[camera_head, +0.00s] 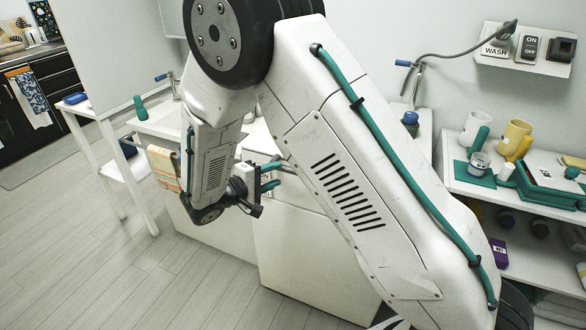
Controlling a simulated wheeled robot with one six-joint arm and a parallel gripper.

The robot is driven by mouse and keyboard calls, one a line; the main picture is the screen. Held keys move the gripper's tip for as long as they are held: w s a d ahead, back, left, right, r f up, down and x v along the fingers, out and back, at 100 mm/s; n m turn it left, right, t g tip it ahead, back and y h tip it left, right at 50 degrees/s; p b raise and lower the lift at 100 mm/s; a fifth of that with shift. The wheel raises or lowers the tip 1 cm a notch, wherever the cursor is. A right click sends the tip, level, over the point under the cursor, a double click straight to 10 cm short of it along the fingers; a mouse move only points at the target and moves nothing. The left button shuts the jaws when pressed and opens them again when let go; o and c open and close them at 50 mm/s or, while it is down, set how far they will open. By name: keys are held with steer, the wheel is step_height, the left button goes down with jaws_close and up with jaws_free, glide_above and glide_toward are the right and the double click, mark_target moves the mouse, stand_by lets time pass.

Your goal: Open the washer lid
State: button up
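A white boxy unit (305,265), which looks like the washer, stands against the back wall in the middle of the view. My arm crosses in front of it and hides most of its top, so I cannot make out the lid or whether it is shut. My gripper (271,176) is in front of this unit near its upper edge. Its two teal fingers are apart with nothing visible between them. I cannot tell whether they touch the unit.
A white counter with a faucet (177,86) and a hanging towel (164,167) is left of the unit. A white side table (82,105) stands farther left. A shelf with a yellow mug (515,138) is at right, below a wall switch panel (526,50). Floor at left is clear.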

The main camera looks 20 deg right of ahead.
mark_target(286, 171)
steer(key=x, duration=0.8)
steer(key=shift+s, duration=0.1)
jaws_close()
